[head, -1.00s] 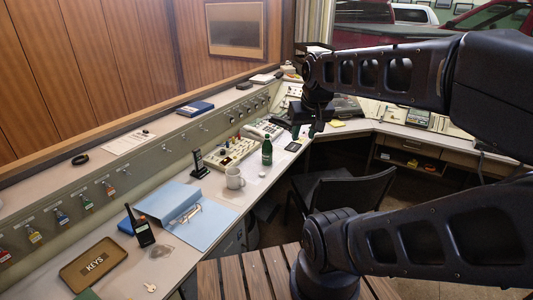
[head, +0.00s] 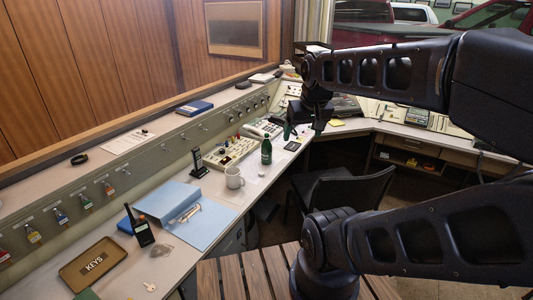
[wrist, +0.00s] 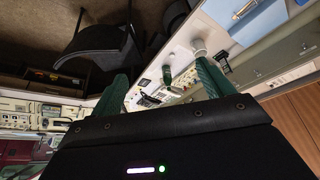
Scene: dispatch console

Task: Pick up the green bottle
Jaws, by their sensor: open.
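The green bottle (head: 267,152) stands upright on the desk in the head view, beside the white mug (head: 235,178) and the keypad console. My gripper (head: 304,130) hangs to the right of and beyond the bottle, above the desk and apart from it. In the wrist view my gripper (wrist: 162,82) shows two green fingers spread wide with nothing held. The bottle (wrist: 167,76) appears small between the fingertips, at a distance. The mug (wrist: 198,48) shows above the right finger.
The keypad console (head: 230,152), a handset on a stand (head: 198,163) and a blue binder (head: 205,224) lie along the desk. A small white object (head: 262,168) is just in front of the bottle. A dark chair (head: 343,190) stands off the desk's edge.

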